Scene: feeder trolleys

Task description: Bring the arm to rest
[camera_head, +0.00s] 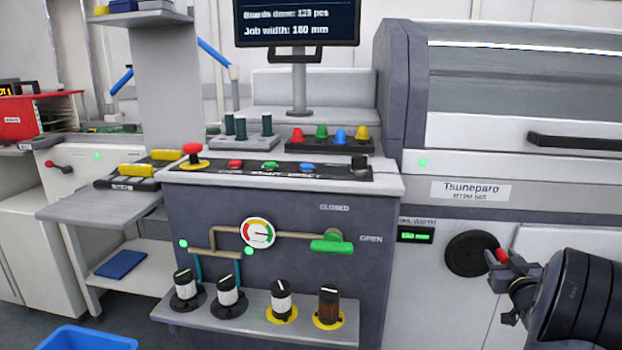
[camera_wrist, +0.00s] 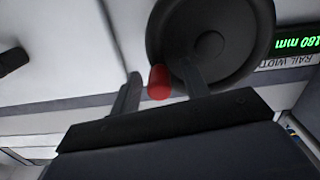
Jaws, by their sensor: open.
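My gripper (camera_head: 506,268) is at the lower right in the head view, in front of the machine's black handwheel (camera_head: 470,254). In the wrist view my gripper (camera_wrist: 160,85) has its two fingers apart, with the handwheel's red knob (camera_wrist: 159,82) between them. The knob (camera_head: 501,255) also shows at the fingertips in the head view. I cannot tell whether a finger touches it. The handwheel (camera_wrist: 165,45) fills the upper middle of the wrist view.
A green rail width display (camera_head: 415,235) sits left of the handwheel. The grey console (camera_head: 280,210) with a shelf of several knobs (camera_head: 282,301) stands to the left. A black handle (camera_head: 575,142) juts out above. A blue bin (camera_head: 80,338) is at the lower left.

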